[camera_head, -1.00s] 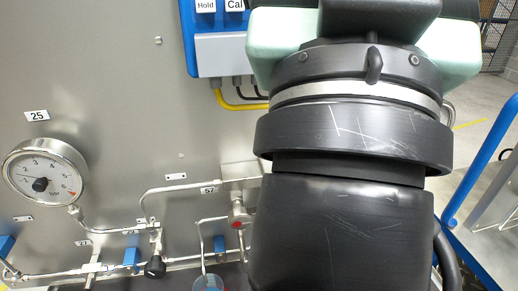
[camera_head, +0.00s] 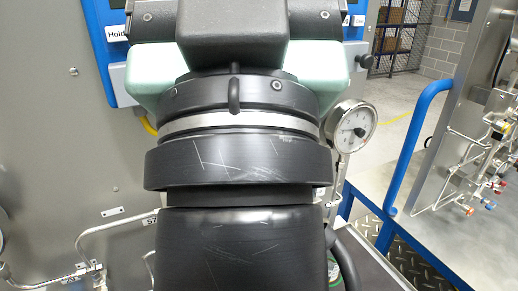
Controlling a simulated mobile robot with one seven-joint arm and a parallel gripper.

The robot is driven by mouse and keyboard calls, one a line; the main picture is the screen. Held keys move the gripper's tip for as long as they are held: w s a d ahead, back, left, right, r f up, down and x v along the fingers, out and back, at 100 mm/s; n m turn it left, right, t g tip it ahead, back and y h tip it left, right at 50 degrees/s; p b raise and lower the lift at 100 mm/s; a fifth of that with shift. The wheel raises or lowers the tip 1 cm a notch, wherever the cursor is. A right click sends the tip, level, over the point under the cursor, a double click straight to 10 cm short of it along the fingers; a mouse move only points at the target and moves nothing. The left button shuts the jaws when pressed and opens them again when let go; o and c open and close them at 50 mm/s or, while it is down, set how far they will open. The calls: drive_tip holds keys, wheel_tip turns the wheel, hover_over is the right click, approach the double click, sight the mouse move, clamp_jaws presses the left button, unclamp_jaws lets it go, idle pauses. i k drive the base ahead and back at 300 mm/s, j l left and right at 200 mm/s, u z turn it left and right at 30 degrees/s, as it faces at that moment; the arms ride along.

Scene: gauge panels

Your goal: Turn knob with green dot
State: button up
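No knob with a green dot can be made out in the current view. My black arm with mint-green parts fills the middle of the view and hides much of the steel panel (camera_head: 60,130) behind it. My gripper's fingertips do not show. A round pressure gauge (camera_head: 352,127) stands just right of my arm, partly covered by it. Thin steel tubing (camera_head: 110,226) runs along the lower left of the panel.
A blue box labelled Hold (camera_head: 103,50) is on the panel at upper left. A blue rail (camera_head: 415,140) rises at right. Beyond it stands another steel panel (camera_head: 490,100) with small coloured fittings (camera_head: 468,210). Grey floor (camera_head: 395,108) lies between.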

sight(326, 220)
drive_tip(key=l, duration=0.4)
drive_tip(key=k+l+u, duration=0.1)
drive_tip(key=l, duration=0.35)
drive_tip(key=k+l, duration=0.15)
drive_tip(key=l, duration=0.25)
drive_tip(key=i+j, duration=0.15)
drive_tip(key=i, duration=0.3)
drive_tip(key=u, duration=0.05)
